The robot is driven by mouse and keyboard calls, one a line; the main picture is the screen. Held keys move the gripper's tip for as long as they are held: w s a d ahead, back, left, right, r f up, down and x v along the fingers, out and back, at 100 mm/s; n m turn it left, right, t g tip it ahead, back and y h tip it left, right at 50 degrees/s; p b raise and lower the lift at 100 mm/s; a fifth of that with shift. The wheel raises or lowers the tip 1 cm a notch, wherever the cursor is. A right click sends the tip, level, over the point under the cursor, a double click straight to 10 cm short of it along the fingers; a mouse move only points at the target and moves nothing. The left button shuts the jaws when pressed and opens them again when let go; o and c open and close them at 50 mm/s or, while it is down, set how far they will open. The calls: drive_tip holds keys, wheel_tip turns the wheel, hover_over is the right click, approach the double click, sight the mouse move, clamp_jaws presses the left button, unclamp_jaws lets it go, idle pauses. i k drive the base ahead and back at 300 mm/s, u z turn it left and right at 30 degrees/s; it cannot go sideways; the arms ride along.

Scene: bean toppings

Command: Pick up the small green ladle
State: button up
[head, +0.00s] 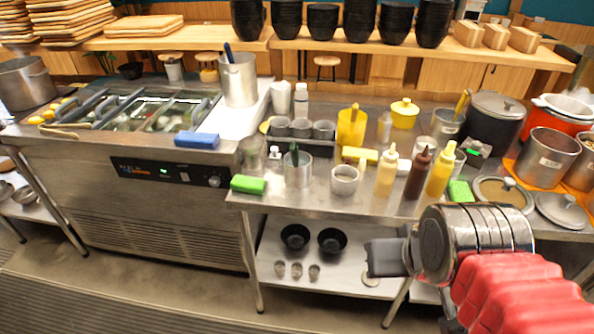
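A dark green handle (294,152), which looks like that of the small green ladle, sticks up out of a metal cup (298,172) on the steel counter. The ladle's bowl is hidden inside the cup. My gripper (384,258) shows as a dark finger shape at the end of my arm, lower right of the cup. It is in front of the counter's edge, well apart from the ladle. I see it from the side and cannot make out a gap between the fingers.
Around the cup stand a glass (252,155), a white-filled metal cup (345,180), a green sponge (248,184) and a caddy (304,140). Sauce bottles (386,174) stand to the right. Black bowls (295,237) sit on the lower shelf. The floor before the left unit is clear.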

sight(293, 146)
drive_tip(key=z, duration=0.95)
drive_tip(key=i, duration=0.7)
drive_tip(key=u, duration=2.35)
